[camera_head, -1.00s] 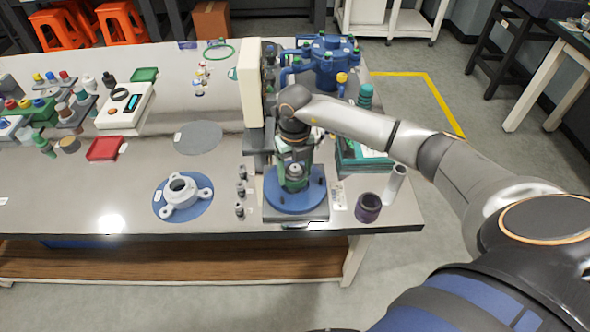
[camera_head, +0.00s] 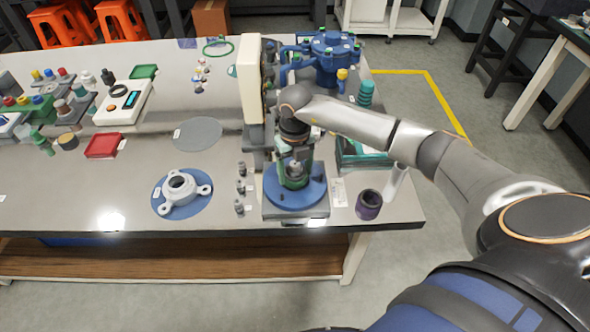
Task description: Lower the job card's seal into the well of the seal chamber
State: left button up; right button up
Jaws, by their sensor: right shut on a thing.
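My right gripper (camera_head: 294,162) reaches in from the right and points down over the blue round base (camera_head: 308,196) of the press-like stand. It is shut on a small seal (camera_head: 295,170) with a metallic top, held at the green chamber (camera_head: 293,182) on that base. The fingers and the arm hide much of the seal, and I cannot tell how deep it sits in the well. The job card may be the white printed sheet (camera_head: 339,194) beside the base; its text is too small to read. My left gripper is not in view.
The stand's cream column (camera_head: 249,85) rises close behind the gripper. A dark purple ring (camera_head: 368,205) and a white cylinder (camera_head: 396,181) stand at right. Small metal fittings (camera_head: 240,186) line the base's left. A white flanged housing (camera_head: 181,189) lies further left on a blue disc.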

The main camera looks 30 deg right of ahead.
aim_at(295, 164)
jog(key=shift+f+b, duration=0.35)
jog(key=shift+f, duration=0.15)
jog(key=o, duration=1.5)
jog(key=shift+r, duration=0.2)
jog(key=shift+r+p, duration=2.05)
jog(key=shift+r, duration=0.4)
jog(key=shift+f, duration=0.1)
